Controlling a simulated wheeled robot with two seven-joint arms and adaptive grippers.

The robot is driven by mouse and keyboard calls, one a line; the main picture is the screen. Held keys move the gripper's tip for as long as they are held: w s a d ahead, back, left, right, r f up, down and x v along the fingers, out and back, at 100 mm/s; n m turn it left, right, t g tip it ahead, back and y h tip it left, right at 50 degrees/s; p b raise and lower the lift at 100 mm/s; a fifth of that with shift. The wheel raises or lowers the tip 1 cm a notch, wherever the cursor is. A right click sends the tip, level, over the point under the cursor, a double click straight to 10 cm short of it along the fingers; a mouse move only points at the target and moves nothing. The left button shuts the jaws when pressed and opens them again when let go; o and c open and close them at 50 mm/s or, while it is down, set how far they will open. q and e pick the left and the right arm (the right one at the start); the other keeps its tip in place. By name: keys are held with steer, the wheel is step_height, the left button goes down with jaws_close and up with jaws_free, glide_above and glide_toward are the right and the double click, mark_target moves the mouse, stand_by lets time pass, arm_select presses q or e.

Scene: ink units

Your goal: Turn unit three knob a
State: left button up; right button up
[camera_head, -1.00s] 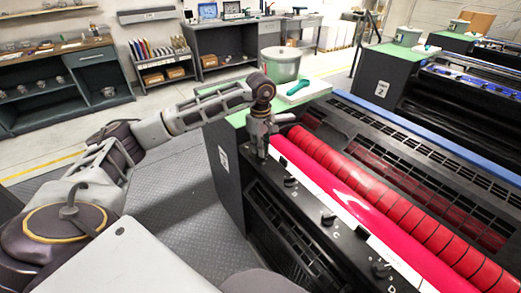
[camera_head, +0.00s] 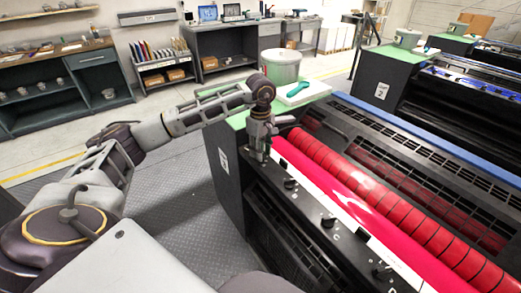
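The nearest ink unit (camera_head: 330,121) carries a number label (camera_head: 223,159) on its end panel that is too small to read surely. A black strip along its front edge bears several dark knobs; one knob (camera_head: 290,184) sits a little right of my gripper, and another knob (camera_head: 328,221) is further along. My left gripper (camera_head: 258,155) points down over the strip's far end. Its fingers cover that end, so a knob there is hidden, and whether they close on anything cannot be told. My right gripper is out of view.
Red and pink rollers (camera_head: 345,170) lie just behind the knob strip. A grey-green bucket (camera_head: 281,66) and a white tray (camera_head: 303,92) with a green tool stand on the unit's green top. A second unit (camera_head: 400,75) stands behind. Floor is clear to the left.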

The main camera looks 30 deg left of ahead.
arm_select(q)
step_height(320, 180, up, 12)
stand_by(0.8)
steer(key=shift+f, duration=0.1)
stand_by(0.5)
